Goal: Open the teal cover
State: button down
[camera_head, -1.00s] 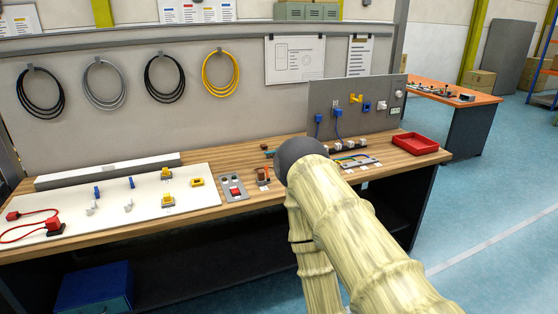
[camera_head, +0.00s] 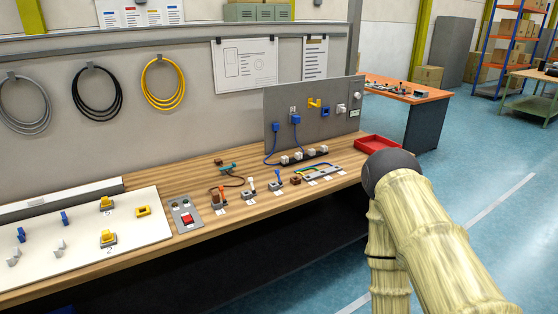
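I cannot make out a thing that is clearly a teal cover. A small teal piece (camera_head: 227,167) lies on the wooden bench, left of the upright grey panel, with a dark cable near it. It is too small to tell whether it is a cover, or open or shut. My arm, in a pale yellow sleeve with a dark round joint, stands at the lower right in front of the bench. My gripper is not in view.
The wooden bench (camera_head: 160,177) carries a white board (camera_head: 80,235), a switch box with a red button (camera_head: 186,215), several small connectors, a grey panel (camera_head: 300,120) with plugs, and a red tray (camera_head: 378,144). Blue floor (camera_head: 490,170) is free at right.

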aim_at(232, 165)
jog(key=z, duration=0.1)
jog(key=i, duration=1.35)
jog(key=u, duration=1.5)
jog(key=k, duration=0.9)
jog(key=i, duration=1)
